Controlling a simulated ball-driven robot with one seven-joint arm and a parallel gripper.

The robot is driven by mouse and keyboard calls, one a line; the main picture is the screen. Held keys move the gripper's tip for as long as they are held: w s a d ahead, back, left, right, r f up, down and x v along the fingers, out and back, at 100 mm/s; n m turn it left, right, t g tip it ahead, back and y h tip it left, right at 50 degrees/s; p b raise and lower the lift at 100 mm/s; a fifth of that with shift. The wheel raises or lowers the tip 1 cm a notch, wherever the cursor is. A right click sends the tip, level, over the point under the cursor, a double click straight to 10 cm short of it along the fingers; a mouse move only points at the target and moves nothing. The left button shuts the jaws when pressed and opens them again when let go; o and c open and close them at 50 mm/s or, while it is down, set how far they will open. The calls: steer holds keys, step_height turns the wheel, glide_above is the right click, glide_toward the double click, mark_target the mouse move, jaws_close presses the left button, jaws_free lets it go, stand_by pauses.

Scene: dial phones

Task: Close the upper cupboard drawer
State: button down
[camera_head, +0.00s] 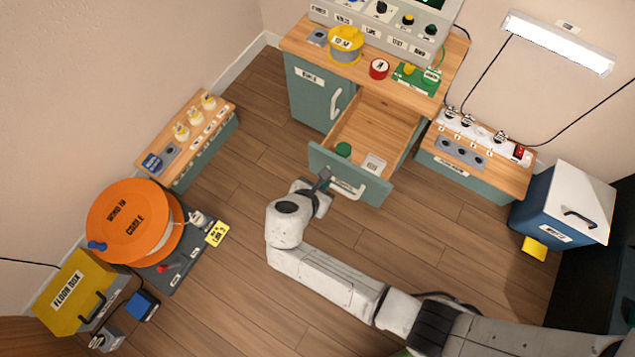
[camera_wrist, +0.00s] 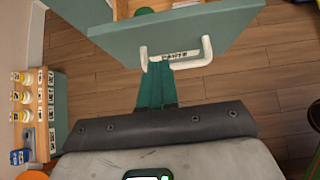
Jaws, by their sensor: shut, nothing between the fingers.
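The upper cupboard drawer (camera_head: 350,175) is pulled out from the teal cupboard (camera_head: 312,93). It has a teal front, a wooden inside and a white handle (camera_head: 345,187). A green round item (camera_head: 344,149) and a pale square item (camera_head: 375,163) lie in it. My gripper (camera_head: 325,174) is shut and empty, at the left part of the drawer front by the handle. In the wrist view the drawer front (camera_wrist: 190,33) fills the top, and my fingers (camera_wrist: 157,82) reach towards the handle (camera_wrist: 190,60), near its left end. I cannot tell whether they touch it.
A closed cupboard door with a white handle (camera_head: 336,103) is left of the drawer. A low unit with plugs (camera_head: 478,170) stands right, a low shelf (camera_head: 188,130) left. An orange cable reel (camera_head: 125,220) stands further left. Wooden floor before the drawer is clear apart from my arm.

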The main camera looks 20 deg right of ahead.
mark_target(341, 165)
steer(key=w+d, duration=0.1)
steer(key=w+d+f, duration=0.1)
steer(key=d+f+b, duration=0.1)
steer(key=d, duration=0.1)
steer(key=shift+w+d+f, duration=0.1)
steer(key=shift+w+f, duration=0.15)
steer(key=shift+w, duration=0.15)
steer(key=shift+w+d, duration=0.45)
steer(key=shift+d, duration=0.15)
steer(key=shift+d, duration=0.1)
steer(key=w+d+b, duration=0.1)
steer(key=w+d, duration=0.5)
steer(key=d, duration=0.3)
steer(key=w+d+b, duration=0.1)
steer(key=w+d, duration=0.6)
steer(key=d, duration=0.2)
steer(key=shift+w+d, duration=0.2)
steer(key=shift+w, duration=0.05)
